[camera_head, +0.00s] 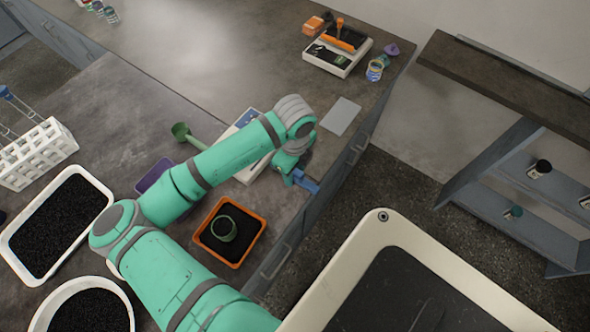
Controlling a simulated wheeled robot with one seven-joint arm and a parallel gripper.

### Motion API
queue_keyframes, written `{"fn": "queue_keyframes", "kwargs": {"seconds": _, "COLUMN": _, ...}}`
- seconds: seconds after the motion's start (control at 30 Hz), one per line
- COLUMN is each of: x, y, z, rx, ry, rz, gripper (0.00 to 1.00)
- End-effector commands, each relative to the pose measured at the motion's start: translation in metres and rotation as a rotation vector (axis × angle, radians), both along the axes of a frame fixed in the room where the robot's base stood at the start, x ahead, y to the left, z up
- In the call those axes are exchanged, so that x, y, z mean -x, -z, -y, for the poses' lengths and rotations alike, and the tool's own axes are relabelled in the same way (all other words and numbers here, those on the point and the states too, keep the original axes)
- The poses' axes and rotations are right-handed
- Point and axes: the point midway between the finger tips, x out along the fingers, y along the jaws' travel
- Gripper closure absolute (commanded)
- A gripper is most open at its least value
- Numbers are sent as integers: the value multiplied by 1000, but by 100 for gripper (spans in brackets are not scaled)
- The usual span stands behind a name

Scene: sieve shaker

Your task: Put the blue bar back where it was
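A blue bar (307,183) shows at the end of my arm, near the right edge of the grey bench. My gripper (290,178) points down right beside the bar's left end. The fingers are small and mostly hidden by the wrist, so I cannot tell whether they are closed on the bar or only next to it. A white device (247,172) with a blue patch at its top lies partly hidden under my arm.
An orange tray (262,222) holds dark grains and a green ring (224,228). A purple tray (153,174), green scoop (181,131), white rack (38,155) and white tray (105,195) stand left. A grey plate (341,116) lies near the edge. Shelves (500,205) stand right.

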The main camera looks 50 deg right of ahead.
Motion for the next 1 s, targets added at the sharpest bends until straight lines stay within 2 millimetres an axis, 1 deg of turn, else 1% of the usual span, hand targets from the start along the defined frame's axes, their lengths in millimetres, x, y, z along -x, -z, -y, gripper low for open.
{"fn": "queue_keyframes", "kwargs": {"seconds": 0.17, "x": 0, "y": -1, "z": 0, "rx": 0, "ry": 1, "rz": 0, "gripper": 61}}
{"fn": "queue_keyframes", "kwargs": {"seconds": 0.27, "x": 0, "y": -8, "z": 1, "rx": 1, "ry": 1, "rz": 0, "gripper": 61}}
{"fn": "queue_keyframes", "kwargs": {"seconds": 0.37, "x": -1, "y": -21, "z": 0, "rx": 1, "ry": 0, "rz": 2, "gripper": 61}}
{"fn": "queue_keyframes", "kwargs": {"seconds": 0.7, "x": 0, "y": -87, "z": 1, "rx": 2, "ry": 3, "rz": 2, "gripper": 61}}
{"fn": "queue_keyframes", "kwargs": {"seconds": 0.83, "x": 1, "y": -107, "z": 2, "rx": 0, "ry": 5, "rz": 2, "gripper": 61}}
{"fn": "queue_keyframes", "kwargs": {"seconds": 1.0, "x": 1, "y": -120, "z": 1, "rx": 0, "ry": 3, "rz": 0, "gripper": 61}}
